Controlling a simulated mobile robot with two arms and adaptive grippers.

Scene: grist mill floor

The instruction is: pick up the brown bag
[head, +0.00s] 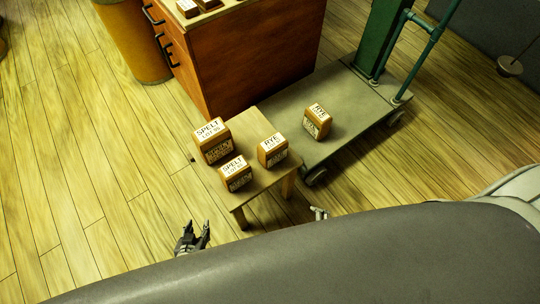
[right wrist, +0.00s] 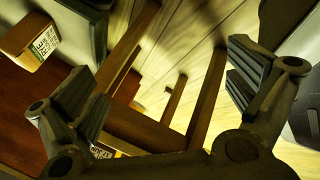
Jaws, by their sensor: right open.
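Several brown, block-like bags with white labels stand in the head view. A larger bag marked SPELT (head: 213,141), a smaller SPELT bag (head: 236,173) and a RYE bag (head: 272,150) are on a small wooden table (head: 247,126). Another RYE bag (head: 318,121) stands on the cart. My left gripper (head: 197,236) is open and empty, left of the table's front. My right gripper (head: 319,213) shows only in part, right of the table. In the right wrist view it is open (right wrist: 160,92), with nothing between the fingers; a labelled brown bag (right wrist: 32,38) is at upper left.
A flat cart (head: 350,103) with a green frame stands right of the table. A reddish-brown cabinet (head: 250,60) with black handles and a round wooden bin (head: 135,40) are behind. The plank floor (head: 90,170) at left is clear.

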